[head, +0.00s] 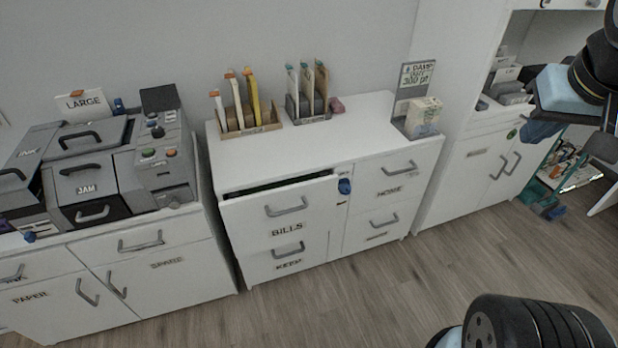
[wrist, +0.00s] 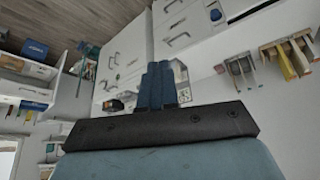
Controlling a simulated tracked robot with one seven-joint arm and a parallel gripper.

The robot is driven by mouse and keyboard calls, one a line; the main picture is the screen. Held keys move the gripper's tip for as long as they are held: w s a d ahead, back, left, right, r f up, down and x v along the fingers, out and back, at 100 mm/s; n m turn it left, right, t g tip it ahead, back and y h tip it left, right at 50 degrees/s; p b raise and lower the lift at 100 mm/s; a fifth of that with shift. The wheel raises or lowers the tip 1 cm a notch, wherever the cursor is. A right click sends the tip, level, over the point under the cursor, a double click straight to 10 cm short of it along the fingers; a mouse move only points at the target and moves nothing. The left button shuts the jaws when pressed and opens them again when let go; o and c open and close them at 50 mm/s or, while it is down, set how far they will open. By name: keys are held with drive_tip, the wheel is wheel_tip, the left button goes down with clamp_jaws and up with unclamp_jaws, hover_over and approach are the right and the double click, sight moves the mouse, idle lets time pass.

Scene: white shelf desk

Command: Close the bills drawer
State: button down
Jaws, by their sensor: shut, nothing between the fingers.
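The bills drawer (head: 258,209) is the upper left drawer of the white middle cabinet in the head view. It carries the label BILLS and a grey bar handle (head: 287,207). It stands partly open, with a dark gap along its top edge. My gripper (head: 541,132) is at the upper right of the head view, well apart from the drawer. In the wrist view its dark blue fingers (wrist: 159,84) are together and empty. Cabinet fronts with handles show beyond them, but I cannot read their labels there.
A blue object (head: 344,186) sits at the drawer's right edge. The home drawer (head: 390,177) beside it looks shut. File racks (head: 308,115) and a sign (head: 414,80) stand on the cabinet top. A printer unit (head: 95,165) is on the left. The wooden floor (head: 400,275) in front is clear.

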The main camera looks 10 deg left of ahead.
drive_tip(key=w+a+f+n, duration=0.5)
drive_tip(key=w+f+n, duration=0.15)
drive_tip(key=w, duration=0.55)
drive_tip(key=n+g+y, duration=0.3)
drive_tip(key=n+y, duration=0.4)
drive_tip(key=n, duration=0.9)
approach(296, 195)
wheel_tip(296, 195, down, 3)
drive_tip(key=s, duration=0.3)
drive_tip(key=w, duration=0.1)
drive_tip(key=w+a, duration=0.2)
drive_tip(key=shift+f, duration=0.3)
drive_tip(key=shift+w+a, duration=0.25)
drive_tip(key=shift+w, duration=0.2)
